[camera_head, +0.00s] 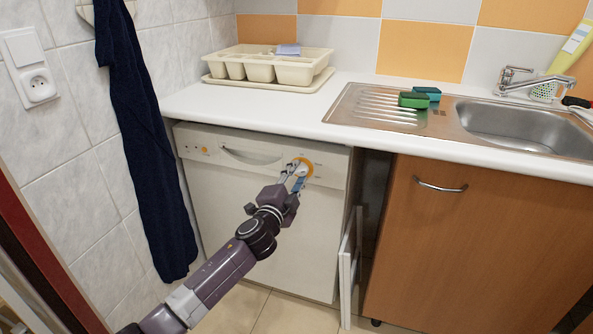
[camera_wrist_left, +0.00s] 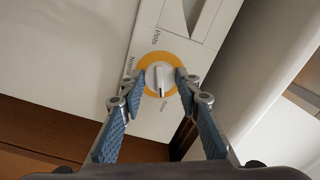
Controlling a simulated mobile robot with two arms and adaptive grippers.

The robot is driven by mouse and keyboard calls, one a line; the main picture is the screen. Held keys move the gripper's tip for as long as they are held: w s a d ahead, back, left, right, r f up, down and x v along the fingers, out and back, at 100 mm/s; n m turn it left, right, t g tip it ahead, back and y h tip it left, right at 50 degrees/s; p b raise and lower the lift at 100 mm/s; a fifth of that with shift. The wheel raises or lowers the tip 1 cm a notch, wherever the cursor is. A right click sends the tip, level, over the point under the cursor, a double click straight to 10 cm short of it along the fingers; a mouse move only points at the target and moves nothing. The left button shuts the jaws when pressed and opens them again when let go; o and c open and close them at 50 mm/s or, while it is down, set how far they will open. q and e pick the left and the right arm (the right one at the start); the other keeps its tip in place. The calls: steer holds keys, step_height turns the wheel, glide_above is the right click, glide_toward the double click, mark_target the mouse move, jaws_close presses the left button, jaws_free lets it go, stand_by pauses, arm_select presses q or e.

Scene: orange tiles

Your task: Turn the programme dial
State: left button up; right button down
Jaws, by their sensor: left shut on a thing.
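The programme dial (camera_wrist_left: 158,80) is a white knob on an orange ring, with printed labels around it, in the left wrist view. In the head view its orange ring (camera_head: 305,166) shows at the right of the dishwasher's front panel. My left gripper (camera_head: 296,172) reaches it from below left. In the left wrist view the left gripper's fingertips (camera_wrist_left: 159,80) lie on both sides of the knob, shut on it. A dark mark on the knob points down towards one label. In the head view the gripper hides part of the dial. My right gripper is not in view.
The white dishwasher (camera_head: 240,230) stands under the counter (camera_head: 230,105), with a recessed handle (camera_head: 250,156) left of the dial. A dark towel (camera_head: 145,140) hangs at the left. A wooden cabinet (camera_head: 470,240) stands to the right, past a narrow gap.

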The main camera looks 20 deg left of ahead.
arm_select(q)
steer(key=m+p, duration=0.3)
steer(key=m, duration=0.5)
steer(key=shift+r, duration=0.15)
steer(key=shift+m+p, duration=0.45)
steer(key=shift+m, duration=0.75)
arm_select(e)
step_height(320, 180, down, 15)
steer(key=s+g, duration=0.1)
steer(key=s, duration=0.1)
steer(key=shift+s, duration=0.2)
arm_select(q)
steer(key=o, duration=1.2)
steer(key=shift+d, duration=0.1)
steer(key=shift+c, duration=0.2)
steer(key=shift+s, duration=0.15)
steer(key=s, duration=1.1)
steer(key=shift+s+a, duration=0.25)
steer(key=shift+s, duration=0.1)
